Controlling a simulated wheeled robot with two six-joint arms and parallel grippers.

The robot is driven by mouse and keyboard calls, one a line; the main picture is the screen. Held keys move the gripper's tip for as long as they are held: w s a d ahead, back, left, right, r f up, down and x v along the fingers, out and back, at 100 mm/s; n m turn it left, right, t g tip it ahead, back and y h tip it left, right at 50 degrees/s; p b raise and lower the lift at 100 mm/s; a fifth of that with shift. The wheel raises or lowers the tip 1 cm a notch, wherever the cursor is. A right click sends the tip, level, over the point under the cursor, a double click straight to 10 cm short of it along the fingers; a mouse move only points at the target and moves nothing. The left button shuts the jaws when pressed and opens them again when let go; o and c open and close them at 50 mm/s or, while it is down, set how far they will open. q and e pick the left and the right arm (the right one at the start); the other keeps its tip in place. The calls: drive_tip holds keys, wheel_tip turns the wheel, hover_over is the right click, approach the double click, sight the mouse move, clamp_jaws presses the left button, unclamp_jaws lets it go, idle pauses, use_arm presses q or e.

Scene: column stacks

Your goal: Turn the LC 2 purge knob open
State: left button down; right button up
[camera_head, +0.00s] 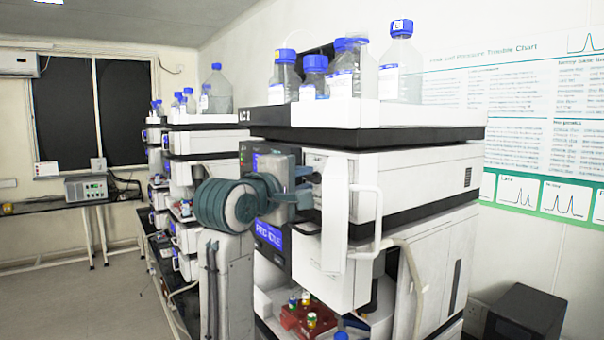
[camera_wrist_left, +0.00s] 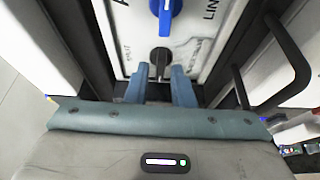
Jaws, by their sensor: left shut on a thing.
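In the left wrist view, a black knob (camera_wrist_left: 160,57) sits on the white panel, below a larger blue knob (camera_wrist_left: 166,14). My left gripper (camera_wrist_left: 159,84) also shows there, its two blue-grey fingers on either side of the black knob's near end, shut on it. The small print beside the knob is unreadable. My right gripper is not in view.
A white door with a looped handle (camera_head: 367,222) stands out just right of my left gripper. Bottles with blue caps (camera_head: 401,62) stand on top of the stack. More stacks (camera_head: 200,143) stand behind at left. Open floor (camera_head: 70,295) lies at far left.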

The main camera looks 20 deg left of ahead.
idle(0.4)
use_arm(q)
drive_tip(key=c, duration=1.5)
unclamp_jaws()
drive_tip(key=shift+c, duration=0.2)
drive_tip(key=shift+s+a+f+b, duration=0.1)
drive_tip(key=shift+s+b, duration=0.25)
drive_tip(key=shift+s, duration=0.05)
drive_tip(key=b+v, duration=0.4)
drive_tip(key=v, duration=0.6)
